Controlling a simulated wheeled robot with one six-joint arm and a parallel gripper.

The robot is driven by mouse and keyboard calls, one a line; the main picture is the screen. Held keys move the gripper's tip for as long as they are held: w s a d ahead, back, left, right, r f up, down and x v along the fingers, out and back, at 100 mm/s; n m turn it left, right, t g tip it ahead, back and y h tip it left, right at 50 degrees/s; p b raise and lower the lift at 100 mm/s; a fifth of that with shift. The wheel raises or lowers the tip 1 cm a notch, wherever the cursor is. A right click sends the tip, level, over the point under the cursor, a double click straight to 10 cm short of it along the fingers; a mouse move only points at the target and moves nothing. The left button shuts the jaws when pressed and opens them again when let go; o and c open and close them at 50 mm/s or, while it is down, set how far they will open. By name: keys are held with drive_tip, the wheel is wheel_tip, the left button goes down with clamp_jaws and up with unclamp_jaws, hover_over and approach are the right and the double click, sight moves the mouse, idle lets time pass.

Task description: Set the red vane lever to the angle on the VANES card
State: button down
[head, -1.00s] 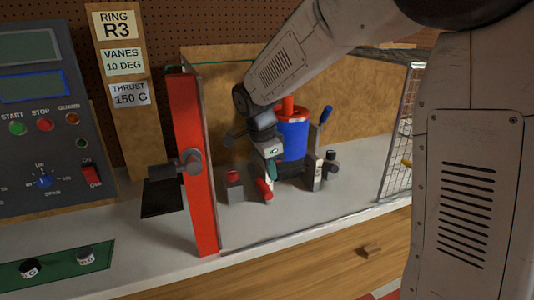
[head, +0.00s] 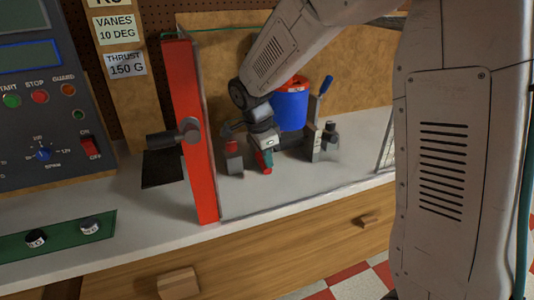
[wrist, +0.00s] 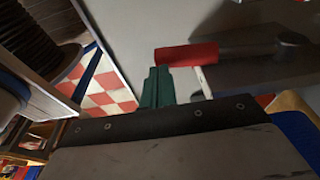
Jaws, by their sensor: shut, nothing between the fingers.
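The red vane lever (wrist: 186,54) shows in the wrist view as a red cylinder lying across the picture, with a pale stem below it. My gripper (wrist: 157,88) has its green fingertips together, empty, close to the lever's left end; I cannot tell whether they touch. In the head view the red lever (head: 269,158) is small and partly hidden by my gripper (head: 262,160), in front of the blue duct (head: 290,108). The VANES card (head: 115,31) reads 10 DEG. No angle scale can be read at the lever.
A red post (head: 190,130) with a dark knob stands left of my gripper. A block with a red top (head: 233,157) and a blue-handled lever (head: 326,86) flank the duct. The control panel (head: 40,100) is at far left.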

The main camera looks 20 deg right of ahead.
drive_tip(key=shift+d+r, duration=0.1)
drive_tip(key=shift+r, duration=0.4)
drive_tip(key=s+d+v, duration=0.1)
drive_tip(key=s+v, duration=0.1)
drive_tip(key=v, duration=1)
drive_tip(key=shift+r, duration=0.45)
drive_tip(key=s+d+f+n+y, duration=0.1)
drive_tip(key=s+d+n, duration=0.1)
drive_tip(key=s+n, duration=0.7)
drive_tip(key=s+d+f+n+t+y, duration=0.1)
drive_tip(key=s+n, duration=0.7)
drive_tip(key=s, duration=1.1)
drive_tip(key=shift+d+f+n, duration=0.15)
drive_tip(key=shift+d+n, duration=0.25)
drive_tip(key=shift+d, duration=0.15)
